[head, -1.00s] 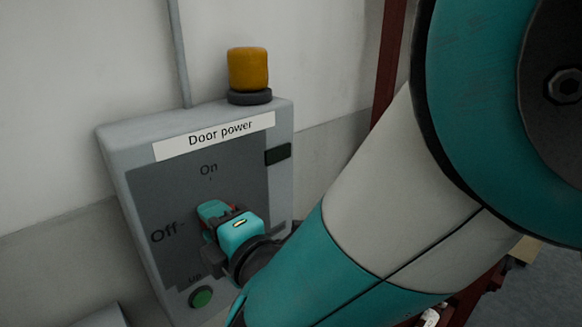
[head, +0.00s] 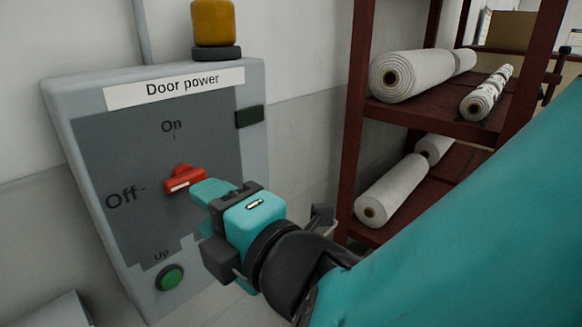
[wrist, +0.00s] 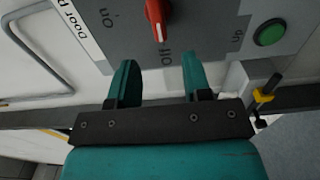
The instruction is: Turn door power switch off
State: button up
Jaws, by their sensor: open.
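The door power panel (head: 95,215) is a grey box on the wall, labelled "Door power", with "On" at the top of its dial and "Off" at the left. Its red rotary switch (head: 184,179) has a white mark on its handle. In the wrist view the red switch (wrist: 158,16) points its white-marked end toward the "Off" label. My gripper (head: 208,194) is just right of and in front of the switch. In the wrist view my gripper (wrist: 160,68) has its teal fingers apart, with nothing between them, and the switch lies beyond their tips.
A green "Up" button (head: 170,278) is low on the panel. An amber lamp (head: 213,22) stands on top. A dark red shelf rack (head: 352,130) with white wadding rolls (head: 395,190) is at the right, behind my arm.

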jog(key=b+v, duration=0.9)
jog(key=shift+b, duration=0.4)
jog(key=shift+d, duration=0.15)
jog(key=w+d+f+m+g+h+p, duration=0.2)
jog(key=w+d+f+m+g+h, duration=0.25)
jog(key=d+f+m+h, duration=0.55)
jog(key=s+d+f+m+g, duration=0.2)
jog(key=s+d+m+g, duration=0.5)
jog(key=m, duration=0.3)
jog(key=shift+f+m+p, duration=0.3)
jog(key=shift+m+p, duration=0.1)
jog(key=shift+p, duration=0.05)
